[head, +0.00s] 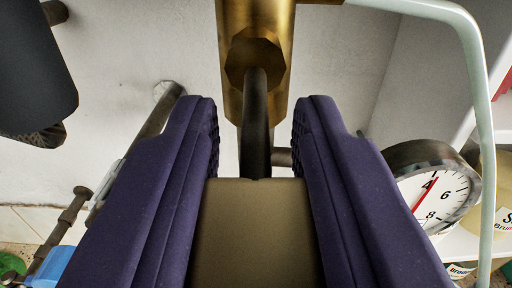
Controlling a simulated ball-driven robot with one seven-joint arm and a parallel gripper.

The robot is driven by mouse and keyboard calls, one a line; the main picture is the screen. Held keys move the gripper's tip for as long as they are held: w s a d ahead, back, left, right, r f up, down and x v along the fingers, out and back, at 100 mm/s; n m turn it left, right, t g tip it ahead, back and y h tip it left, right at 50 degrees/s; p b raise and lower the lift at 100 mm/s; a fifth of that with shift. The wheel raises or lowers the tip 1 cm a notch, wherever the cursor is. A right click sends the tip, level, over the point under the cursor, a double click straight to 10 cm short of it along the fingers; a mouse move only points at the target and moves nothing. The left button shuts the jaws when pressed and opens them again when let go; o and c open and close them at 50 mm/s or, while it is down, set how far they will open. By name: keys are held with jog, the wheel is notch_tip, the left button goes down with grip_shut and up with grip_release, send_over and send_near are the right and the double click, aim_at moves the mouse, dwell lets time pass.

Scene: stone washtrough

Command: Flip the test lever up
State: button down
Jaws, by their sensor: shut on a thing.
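The test lever (258,225) is a dark curved stem with a broad tan end, in the lower middle of the head view. Its stem comes out of a brass valve body (258,50) at the top middle and runs down between my fingers. My gripper (256,108) has two purple padded fingers, one on each side of the lever. They are shut on the tan end, which fills the gap between them. The dark stem itself stands clear of both fingertips. The near end of the lever is cut off by the bottom edge.
A round pressure gauge (432,192) with a red needle is close to the right finger. A pale green pipe (484,110) bends down at the right, before white shelves with containers. Metal pipework (150,125) and a blue item (52,268) are at the left. A pale wall lies behind.

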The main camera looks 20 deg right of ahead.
jog(key=c, duration=0.9)
grip_release()
